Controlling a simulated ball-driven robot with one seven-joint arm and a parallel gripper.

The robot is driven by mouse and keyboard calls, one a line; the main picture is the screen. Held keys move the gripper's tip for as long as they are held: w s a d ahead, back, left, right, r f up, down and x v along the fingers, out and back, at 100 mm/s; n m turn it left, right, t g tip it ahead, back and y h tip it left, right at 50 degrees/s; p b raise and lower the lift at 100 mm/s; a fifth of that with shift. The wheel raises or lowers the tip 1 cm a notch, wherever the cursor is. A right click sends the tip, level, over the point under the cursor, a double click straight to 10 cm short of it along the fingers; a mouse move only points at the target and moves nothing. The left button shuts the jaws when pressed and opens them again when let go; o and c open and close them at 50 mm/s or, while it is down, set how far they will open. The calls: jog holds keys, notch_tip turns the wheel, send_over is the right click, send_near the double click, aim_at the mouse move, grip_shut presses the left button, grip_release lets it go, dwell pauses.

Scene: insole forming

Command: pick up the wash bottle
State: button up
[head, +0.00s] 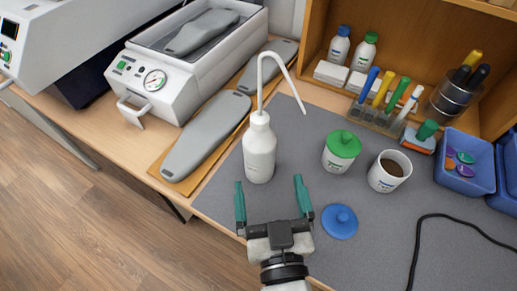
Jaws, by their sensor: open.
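The wash bottle (259,152) is white with a long bent spout tube. It stands upright on the grey mat (300,125), left of the green-lidded jar. My gripper (270,194) is open, with two teal fingers spread apart. It is in front of the bottle, near the table's front edge, and the bottle's base shows just beyond the gap between the fingertips. Nothing is between the fingers that I can see. I cannot tell the exact distance from fingers to bottle.
A green-lidded jar (341,151), an open cup with dark contents (389,171) and a blue lid (339,221) are to the right. Grey insole forms (207,135) lie left, beside a white press with a gauge (165,85). A black cable (418,235) runs at right.

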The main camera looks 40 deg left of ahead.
aim_at(264, 158)
jog(key=x, duration=0.4)
jog(key=shift+w+a+r+p, duration=0.1)
jog(key=shift+w+a+p, duration=0.15)
jog(key=shift+a+p, duration=0.1)
jog(key=shift+p+x, duration=0.55)
jog(key=shift+x, duration=2.4)
jog(key=shift+s+a, duration=0.1)
jog(key=shift+s, duration=0.05)
jog(key=c, duration=1.3)
jog(key=shift+r, duration=0.1)
jog(key=shift+c, duration=0.8)
